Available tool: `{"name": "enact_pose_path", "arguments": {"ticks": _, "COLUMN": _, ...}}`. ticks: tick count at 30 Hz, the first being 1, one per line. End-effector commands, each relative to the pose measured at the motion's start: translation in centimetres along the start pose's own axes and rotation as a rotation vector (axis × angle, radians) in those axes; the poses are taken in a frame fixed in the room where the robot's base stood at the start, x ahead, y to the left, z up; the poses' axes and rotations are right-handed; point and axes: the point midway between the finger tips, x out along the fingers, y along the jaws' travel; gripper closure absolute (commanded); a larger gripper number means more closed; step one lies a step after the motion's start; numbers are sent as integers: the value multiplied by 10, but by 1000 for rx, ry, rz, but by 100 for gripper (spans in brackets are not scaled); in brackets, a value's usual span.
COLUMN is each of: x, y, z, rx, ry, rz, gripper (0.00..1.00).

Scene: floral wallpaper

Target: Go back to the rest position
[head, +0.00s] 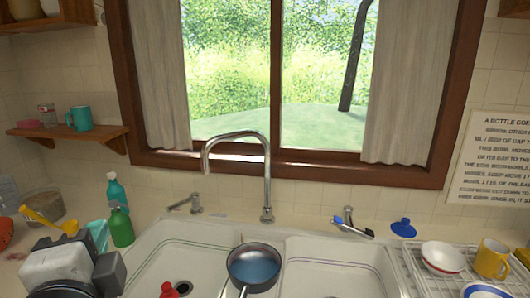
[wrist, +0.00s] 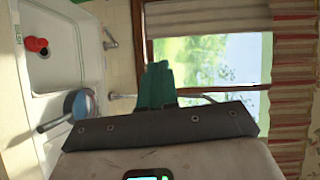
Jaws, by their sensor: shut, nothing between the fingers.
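My gripper (head: 98,233) is at the lower left of the head view, its teal fingers pointing up over the left end of the counter. In the wrist view, which is turned on its side, my gripper's teal fingers (wrist: 158,68) are together with nothing between them. The white and grey wrist body below them hides part of the counter at the lower left of the head view. No object is in contact with the fingers that I can see.
A pan (head: 254,267) with a blue inside sits over the sink divider (head: 262,243). Green (head: 121,225) and teal (head: 116,190) bottles stand near my gripper. A faucet (head: 266,170) rises behind; a dish rack (head: 425,278) is right.

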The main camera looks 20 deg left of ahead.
Motion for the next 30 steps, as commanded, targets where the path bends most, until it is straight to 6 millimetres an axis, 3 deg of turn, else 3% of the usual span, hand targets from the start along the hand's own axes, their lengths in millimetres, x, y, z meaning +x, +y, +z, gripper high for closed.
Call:
{"name": "enact_pose_path", "arguments": {"ticks": 5, "x": 4, "y": 32, "z": -29, "rx": -60, "ry": 37, "rz": 58, "gripper": 100}}
{"name": "enact_pose_path", "arguments": {"ticks": 11, "x": 4, "y": 84, "z": -78, "rx": -161, "ry": 89, "rz": 163, "gripper": 100}}
{"name": "enact_pose_path", "arguments": {"ticks": 14, "x": -1, "y": 122, "z": -112, "rx": -228, "ry": 119, "rz": 242, "gripper": 100}}
{"name": "enact_pose_path", "arguments": {"ticks": 17, "x": -13, "y": 171, "z": -156, "rx": -312, "ry": 149, "rz": 351, "gripper": 100}}
{"name": "enact_pose_path", "arguments": {"ticks": 23, "x": -61, "y": 272, "z": -240, "rx": -467, "ry": 167, "rz": 598, "gripper": 100}}
{"name": "enact_pose_path", "arguments": {"ticks": 30, "x": -155, "y": 384, "z": -316, "rx": -601, "ry": 102, "rz": 901, "gripper": 100}}
